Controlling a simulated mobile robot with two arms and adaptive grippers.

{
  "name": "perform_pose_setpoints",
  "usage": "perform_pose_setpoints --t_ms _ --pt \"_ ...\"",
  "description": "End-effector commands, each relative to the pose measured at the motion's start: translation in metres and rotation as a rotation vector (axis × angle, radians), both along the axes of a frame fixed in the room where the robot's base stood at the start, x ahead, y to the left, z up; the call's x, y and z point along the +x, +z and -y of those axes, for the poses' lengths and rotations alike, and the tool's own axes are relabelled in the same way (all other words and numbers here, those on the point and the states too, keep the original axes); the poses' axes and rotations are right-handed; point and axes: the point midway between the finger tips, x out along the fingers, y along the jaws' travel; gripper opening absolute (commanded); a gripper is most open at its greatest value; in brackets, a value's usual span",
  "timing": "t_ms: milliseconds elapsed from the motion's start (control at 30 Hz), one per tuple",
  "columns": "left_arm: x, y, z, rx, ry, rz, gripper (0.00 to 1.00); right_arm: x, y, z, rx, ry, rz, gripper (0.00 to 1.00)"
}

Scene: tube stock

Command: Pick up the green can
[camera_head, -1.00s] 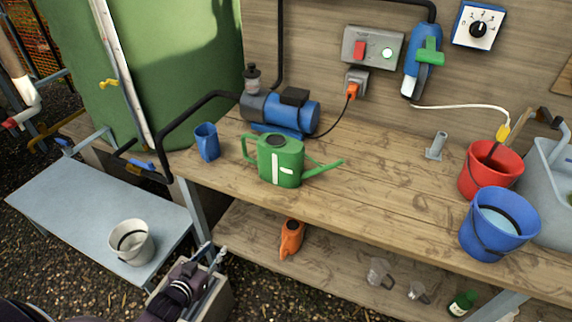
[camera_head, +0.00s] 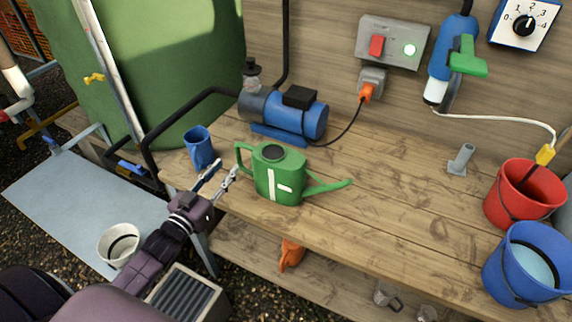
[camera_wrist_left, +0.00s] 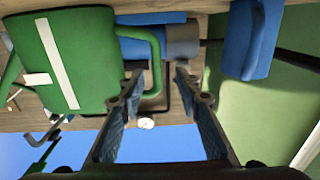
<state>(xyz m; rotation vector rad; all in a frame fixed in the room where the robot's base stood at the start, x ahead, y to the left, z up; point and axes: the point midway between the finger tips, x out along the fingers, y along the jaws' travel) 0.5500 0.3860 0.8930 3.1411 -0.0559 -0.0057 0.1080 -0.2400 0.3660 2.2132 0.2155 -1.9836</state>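The green can (camera_head: 279,176) is a watering can with a white mark on its side. It stands upright on the wooden bench, spout to the right and handle to the left. My left gripper (camera_head: 225,176) is just left of the handle, open and empty. In the left wrist view the can (camera_wrist_left: 80,62) fills the upper left. Its handle (camera_wrist_left: 156,55) is ahead of the open fingers (camera_wrist_left: 158,85), roughly between them; contact cannot be told. My right gripper is not in view.
A blue jug (camera_head: 199,149) stands close left of the gripper, also in the wrist view (camera_wrist_left: 248,40). A blue pump (camera_head: 285,113) is behind the can. Red (camera_head: 522,190) and blue (camera_head: 522,268) buckets stand at the right. The bench (camera_head: 400,190) is clear between.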

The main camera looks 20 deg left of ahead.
Motion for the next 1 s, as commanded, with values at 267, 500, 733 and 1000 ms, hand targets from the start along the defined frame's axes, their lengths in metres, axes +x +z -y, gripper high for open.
perform_pose_setpoints --t_ms 267,500,733,1000 --pt "0.026 0.001 0.001 0.0 0.001 0.0 0.31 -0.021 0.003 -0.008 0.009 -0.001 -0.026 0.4" --pt "0.057 0.003 0.008 0.0 0.0 0.001 0.31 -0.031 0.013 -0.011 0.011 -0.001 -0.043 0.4" --pt "0.075 0.0 0.009 0.0 -0.001 -0.001 0.31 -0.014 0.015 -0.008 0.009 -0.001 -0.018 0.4" --pt "0.076 -0.001 0.009 0.0 -0.001 -0.001 0.26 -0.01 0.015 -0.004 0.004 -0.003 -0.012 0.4"
